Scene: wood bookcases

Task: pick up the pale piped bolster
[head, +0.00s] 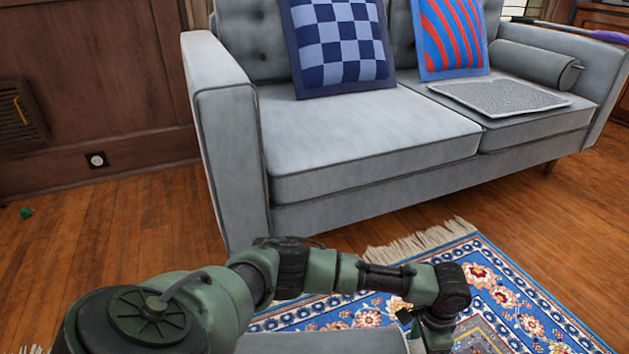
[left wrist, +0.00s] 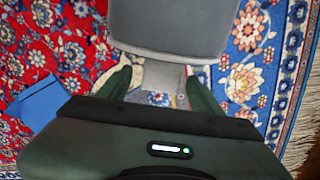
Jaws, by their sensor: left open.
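My left arm reaches in low over the rug, well in front of the sofa and far from the bolster. In the left wrist view my left gripper (left wrist: 158,84) points down over the rug, its two green fingers apart. A grey slab-like shape shows beyond and between the fingers; I cannot tell whether they touch it. The bolster is not in the left wrist view. My right gripper is not in view.
The grey sofa (head: 360,140) holds a blue checked cushion (head: 340,45), a red-and-blue striped cushion (head: 450,35) and a flat speckled grey mat (head: 498,97) in front of the bolster. A purple-tipped stick (head: 608,37) lies by the right armrest. A blue object (left wrist: 38,103) lies on the rug.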

